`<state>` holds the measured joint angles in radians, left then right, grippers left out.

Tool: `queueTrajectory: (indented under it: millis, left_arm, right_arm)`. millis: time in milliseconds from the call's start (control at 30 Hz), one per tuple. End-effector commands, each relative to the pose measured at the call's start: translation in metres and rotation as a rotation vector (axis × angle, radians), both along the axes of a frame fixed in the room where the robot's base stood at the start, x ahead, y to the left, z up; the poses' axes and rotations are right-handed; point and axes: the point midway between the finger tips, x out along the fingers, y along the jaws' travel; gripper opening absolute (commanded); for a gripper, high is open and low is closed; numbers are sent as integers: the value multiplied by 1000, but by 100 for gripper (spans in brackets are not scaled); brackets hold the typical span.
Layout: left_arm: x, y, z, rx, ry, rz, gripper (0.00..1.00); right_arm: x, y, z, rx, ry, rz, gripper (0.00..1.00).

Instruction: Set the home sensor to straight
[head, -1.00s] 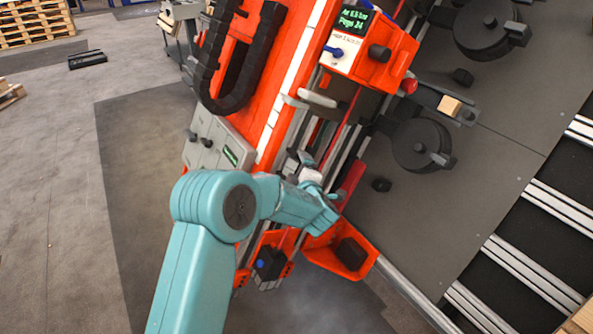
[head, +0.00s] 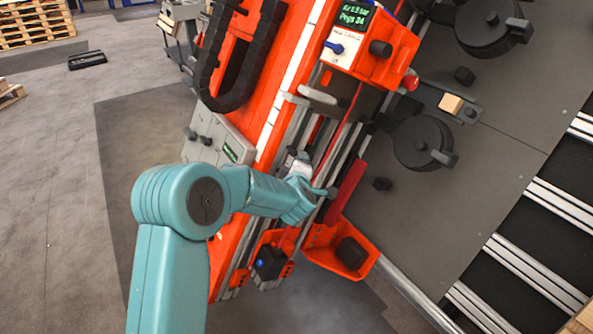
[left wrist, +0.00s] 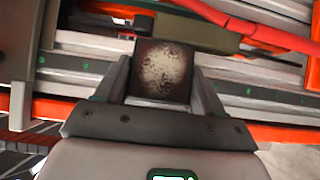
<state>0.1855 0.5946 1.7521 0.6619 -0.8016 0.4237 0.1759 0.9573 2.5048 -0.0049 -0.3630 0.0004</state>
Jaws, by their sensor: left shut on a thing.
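My left gripper (head: 318,192) reaches over the rails of the orange gantry frame (head: 285,85) in the head view. In the left wrist view its fingers (left wrist: 163,85) are shut on a dark block (left wrist: 163,72) with a pale, speckled face. The block lies in front of grey rails (left wrist: 75,65). My wrist hides most of this spot in the head view. I cannot tell for certain whether this block is the home sensor, or whether it sits straight or turned. A black block with a blue knob (head: 268,262) sits lower on the rails. My right gripper is not in view.
An orange box with a green-text display (head: 352,18) and a blue lever (head: 336,48) stands above the rails. A red bar (head: 345,190) and an orange bin (head: 340,252) are close to my gripper. A red cable (left wrist: 255,25) crosses above the block. Open floor (head: 60,220) lies left.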

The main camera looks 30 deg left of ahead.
Motion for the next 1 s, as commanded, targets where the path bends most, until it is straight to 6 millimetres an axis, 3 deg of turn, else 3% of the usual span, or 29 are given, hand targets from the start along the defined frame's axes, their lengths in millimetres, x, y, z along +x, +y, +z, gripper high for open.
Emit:
queueTrajectory:
  millis: [133,533,567,600,633,1000]
  left_arm:
    - [-2,0,-1,-46,13,-90,38]
    - [-3,-2,1,-65,26,-130,38]
    - [-3,-2,1,-65,26,-130,72]
    - [-3,-1,1,-65,26,-130,85]
    - [-3,-1,1,-64,26,-129,89]
    - [-9,-4,4,-63,26,-129,89]
  right_arm:
    - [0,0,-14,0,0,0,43]
    - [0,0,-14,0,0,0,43]
    - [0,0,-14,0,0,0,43]
    - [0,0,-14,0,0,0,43]
    - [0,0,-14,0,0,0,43]
    - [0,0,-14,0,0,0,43]
